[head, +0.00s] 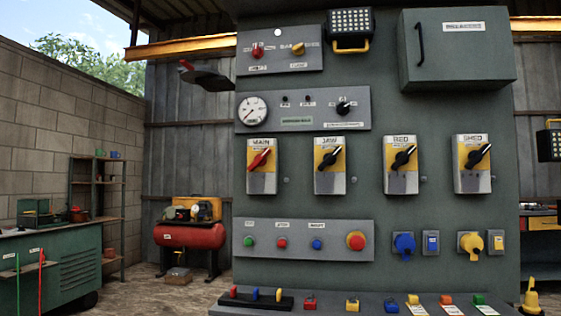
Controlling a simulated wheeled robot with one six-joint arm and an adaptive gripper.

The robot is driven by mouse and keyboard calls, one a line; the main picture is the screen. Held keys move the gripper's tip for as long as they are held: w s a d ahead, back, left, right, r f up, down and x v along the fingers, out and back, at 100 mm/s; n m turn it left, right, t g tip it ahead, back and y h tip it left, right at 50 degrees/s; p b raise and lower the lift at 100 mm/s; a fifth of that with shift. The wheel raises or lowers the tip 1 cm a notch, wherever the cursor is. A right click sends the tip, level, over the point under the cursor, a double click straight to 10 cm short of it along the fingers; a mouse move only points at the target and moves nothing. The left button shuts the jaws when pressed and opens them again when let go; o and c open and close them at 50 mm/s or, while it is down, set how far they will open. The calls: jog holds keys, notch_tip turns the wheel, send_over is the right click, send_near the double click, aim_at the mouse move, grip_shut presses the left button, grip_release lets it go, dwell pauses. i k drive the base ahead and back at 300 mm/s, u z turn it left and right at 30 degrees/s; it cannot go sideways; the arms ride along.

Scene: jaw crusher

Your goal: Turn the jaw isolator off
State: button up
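The jaw isolator (329,165) is a grey and yellow switch box labelled JAW, second from the left in a row on the dark green panel. Its black rotary handle (328,158) sits tilted, with its upper end to the right. To its left is the main isolator (262,166) with a red handle tilted the same way. My gripper is not in view.
Below the isolators is a strip of push buttons (302,254) and blue and yellow sockets. A shelf (390,306) with padlocks and tags juts out at the bottom. A grey cabinet (457,68) protrudes at upper right. Open floor (190,292) lies to the left.

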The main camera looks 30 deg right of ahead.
aim_at(328, 159)
jog(key=u, duration=0.25)
jog(key=i, duration=0.8)
jog(key=z, duration=0.45)
jog(key=i, duration=0.75)
jog(key=z, duration=0.6)
